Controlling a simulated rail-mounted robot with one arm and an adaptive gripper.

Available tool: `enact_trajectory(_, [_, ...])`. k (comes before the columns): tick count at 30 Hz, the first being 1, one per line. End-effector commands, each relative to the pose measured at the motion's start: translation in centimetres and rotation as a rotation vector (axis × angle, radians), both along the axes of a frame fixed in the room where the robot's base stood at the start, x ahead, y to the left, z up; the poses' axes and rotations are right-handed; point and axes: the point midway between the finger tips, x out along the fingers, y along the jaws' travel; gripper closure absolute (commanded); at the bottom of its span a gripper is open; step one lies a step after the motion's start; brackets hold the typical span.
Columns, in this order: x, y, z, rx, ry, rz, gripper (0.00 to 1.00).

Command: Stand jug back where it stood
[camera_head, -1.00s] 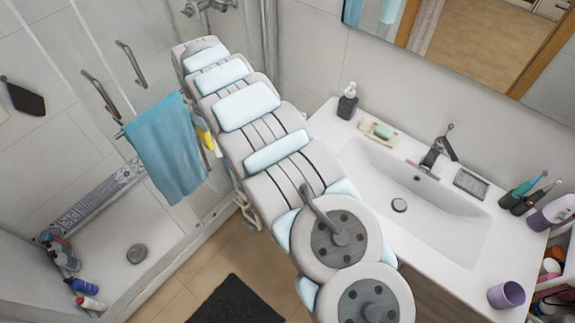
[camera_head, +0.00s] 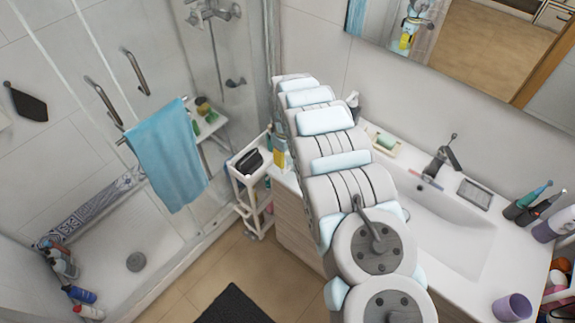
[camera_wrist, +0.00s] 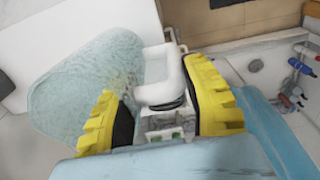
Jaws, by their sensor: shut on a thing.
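In the wrist view, my gripper (camera_wrist: 160,92) has its yellow fingers on either side of the jug's white handle and is shut on it. The jug (camera_wrist: 78,95) is translucent, pale blue-green, and fills the left of that view, tilted in the picture. Its base is hidden, and I cannot tell whether it touches anything. In the head view my arm hides the jug and most of the gripper; a yellow part of the gripper (camera_head: 279,150) shows left of the arm, beside the white cart (camera_head: 242,186).
The cart's top holds a dark object (camera_head: 249,162). A blue towel (camera_head: 168,155) hangs at the shower.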

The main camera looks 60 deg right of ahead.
Motion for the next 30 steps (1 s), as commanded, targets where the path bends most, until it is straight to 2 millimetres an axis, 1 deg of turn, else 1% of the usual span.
enact_trajectory(5, [0.1, -0.1, -1.1, -0.001, -0.002, 0.000, 0.93])
enact_trajectory(14, [0.0, -0.1, -2.2, -0.001, -0.002, -0.002, 0.93])
enact_trajectory(20, [0.1, 0.0, -3.8, -0.001, -0.004, -0.001, 0.93])
enact_trajectory(25, [0.1, -0.1, -4.7, -0.001, -0.002, -0.002, 0.93])
enact_trajectory(30, [0.0, 0.0, -5.0, -0.001, -0.001, -0.002, 0.93])
